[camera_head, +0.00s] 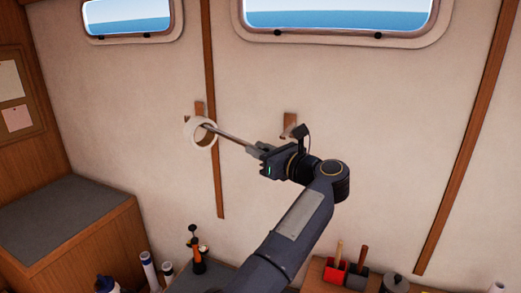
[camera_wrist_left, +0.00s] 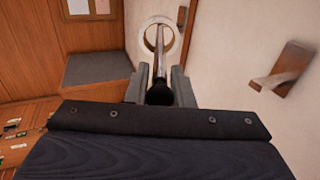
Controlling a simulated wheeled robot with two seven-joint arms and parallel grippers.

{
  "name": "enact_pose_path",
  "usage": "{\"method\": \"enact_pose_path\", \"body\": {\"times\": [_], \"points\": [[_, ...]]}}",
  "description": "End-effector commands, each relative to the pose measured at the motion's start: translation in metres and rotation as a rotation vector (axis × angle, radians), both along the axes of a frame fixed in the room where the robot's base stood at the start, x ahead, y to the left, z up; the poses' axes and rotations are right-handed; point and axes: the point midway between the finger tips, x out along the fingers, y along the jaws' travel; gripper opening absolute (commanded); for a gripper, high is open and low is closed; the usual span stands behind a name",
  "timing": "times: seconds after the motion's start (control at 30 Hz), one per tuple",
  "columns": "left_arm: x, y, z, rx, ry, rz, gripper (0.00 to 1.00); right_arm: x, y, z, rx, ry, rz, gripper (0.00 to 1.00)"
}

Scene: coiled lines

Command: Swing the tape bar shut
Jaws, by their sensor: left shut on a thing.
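The tape bar (camera_head: 232,138) is a thin rod running from a wooden mount (camera_head: 199,107) on the wall to my left gripper (camera_head: 254,149). A white tape roll (camera_head: 188,130) hangs around the bar near the mount. In the left wrist view, the bar (camera_wrist_left: 160,55) lies between my two fingers, with its dark end knob (camera_wrist_left: 159,94) close to the palm. The gripper is shut on the bar near this end. A wooden catch (camera_head: 289,124) is fixed to the wall right of the mount; it also shows in the left wrist view (camera_wrist_left: 285,68), apart from the bar. My right gripper is out of view.
A vertical wood strip (camera_head: 209,60) runs down the wall behind the bar. Below are a grey-topped cabinet (camera_head: 65,215), an orange-and-black tool (camera_head: 198,257), and a red bin (camera_head: 335,270) and dark bin with wooden handles. The wall around the catch is clear.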

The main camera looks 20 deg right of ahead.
Motion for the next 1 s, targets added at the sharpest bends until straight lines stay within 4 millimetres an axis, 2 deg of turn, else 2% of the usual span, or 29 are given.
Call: {"method": "enact_pose_path", "body": {"times": [0.2, 0.23, 0.4, 0.73, 1.0], "points": [[0.000, 0.000, 0.001, -0.003, -0.001, 0.000, 0.00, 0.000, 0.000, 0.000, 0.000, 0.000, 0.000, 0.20], [0.000, 0.000, 0.001, -0.003, -0.001, 0.000, 0.22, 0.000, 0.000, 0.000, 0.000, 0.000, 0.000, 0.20], [0.000, 0.000, 0.000, -0.003, 0.001, -0.001, 0.42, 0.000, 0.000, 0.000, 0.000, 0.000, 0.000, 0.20], [-0.005, -0.004, -0.002, -0.002, 0.001, -0.004, 0.42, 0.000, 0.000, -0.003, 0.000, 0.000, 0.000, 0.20], [-0.043, -0.024, -0.003, -0.003, -0.001, -0.005, 0.42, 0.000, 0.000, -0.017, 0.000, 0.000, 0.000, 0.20]]}}
